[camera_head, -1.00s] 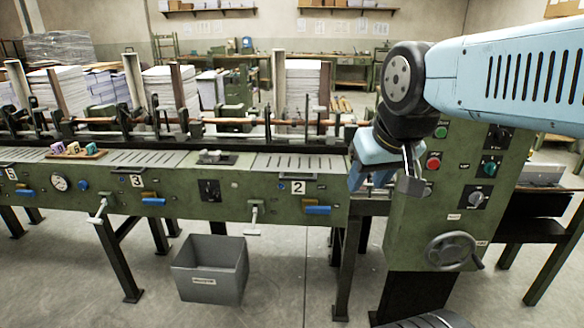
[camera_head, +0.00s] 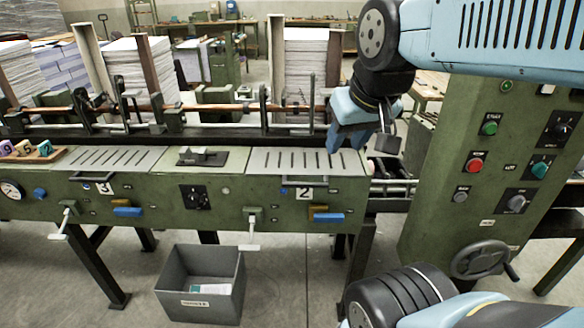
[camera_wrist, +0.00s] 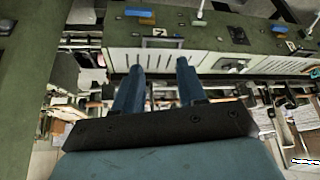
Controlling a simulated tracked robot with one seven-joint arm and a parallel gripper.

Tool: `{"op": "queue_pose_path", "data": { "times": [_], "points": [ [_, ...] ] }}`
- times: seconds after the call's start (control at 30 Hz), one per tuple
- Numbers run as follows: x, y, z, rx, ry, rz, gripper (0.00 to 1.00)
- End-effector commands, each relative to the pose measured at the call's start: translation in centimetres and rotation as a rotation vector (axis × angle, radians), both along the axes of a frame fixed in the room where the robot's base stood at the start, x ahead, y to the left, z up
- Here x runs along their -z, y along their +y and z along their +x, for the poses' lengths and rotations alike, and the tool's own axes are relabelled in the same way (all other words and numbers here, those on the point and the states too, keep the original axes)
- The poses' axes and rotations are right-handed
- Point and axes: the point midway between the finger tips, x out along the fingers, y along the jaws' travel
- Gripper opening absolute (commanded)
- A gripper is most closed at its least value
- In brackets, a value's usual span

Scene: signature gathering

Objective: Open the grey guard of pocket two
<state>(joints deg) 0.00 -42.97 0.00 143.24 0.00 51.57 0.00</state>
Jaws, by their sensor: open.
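The grey slotted guard of pocket two (camera_head: 305,161) lies flat on top of the green machine, behind the label "2" (camera_head: 304,194). It looks closed. In the wrist view the guard (camera_wrist: 150,57) shows upside down, beyond my fingertips. My gripper (camera_head: 345,142) is open and empty, with its blue fingers pointing down near the guard's right end. The fingers look apart from the guard, though the exact gap cannot be told. The gripper also shows in the wrist view (camera_wrist: 160,66). A blue handle (camera_head: 329,218) sits on the front below the label.
The green control column (camera_head: 480,170) with buttons and a handwheel stands to the right. A paper stack (camera_head: 305,80) and upright posts stand behind the guard. A white-tipped lever (camera_head: 252,232) sticks out in front. A grey bin (camera_head: 200,284) stands on the floor.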

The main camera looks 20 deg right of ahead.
Motion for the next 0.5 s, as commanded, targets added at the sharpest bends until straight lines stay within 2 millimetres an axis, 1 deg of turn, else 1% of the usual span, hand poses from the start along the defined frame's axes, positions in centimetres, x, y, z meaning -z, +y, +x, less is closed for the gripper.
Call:
{"op": "queue_pose_path", "data": {
  "times": [0.33, 0.43, 0.5],
  "points": [
    [-0.1, 0.0, 0.1, -0.005, 0.004, -0.005, 0.4],
    [-0.1, 0.1, 0.7, -0.032, 0.026, -0.027, 0.4],
    [0.0, 0.3, 1.5, -0.068, 0.056, -0.059, 0.4]
  ]
}}
